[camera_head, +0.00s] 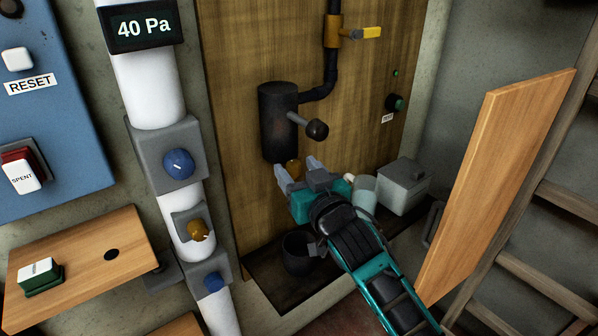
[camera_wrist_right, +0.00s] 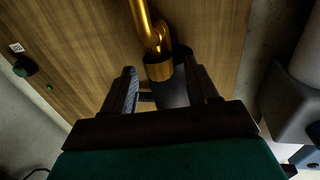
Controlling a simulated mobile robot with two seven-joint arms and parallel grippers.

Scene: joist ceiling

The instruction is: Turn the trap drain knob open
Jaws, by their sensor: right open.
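The trap looks like an upright dark cylinder (camera_head: 278,122) on the wooden board, with a brass fitting (camera_head: 292,168) at its bottom end that may be the drain knob. In the right wrist view, the brass fitting (camera_wrist_right: 158,68) with its curved brass pipe shows beyond my fingers, against the dark cylinder (camera_wrist_right: 172,92). My right gripper (camera_head: 298,171) is open, its fingertips close around or just in front of the brass fitting. I cannot tell whether they touch it. Part of the fitting is hidden behind the gripper. My left gripper is not in view.
A grey lever with a black ball (camera_head: 317,129) sticks out above my right gripper. A yellow-handled valve (camera_head: 366,33) sits higher. A grey box (camera_head: 403,187), a pale cup (camera_head: 364,192) and a dark bucket (camera_head: 298,252) stand nearby. A wooden door (camera_head: 498,180) stands open at right.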

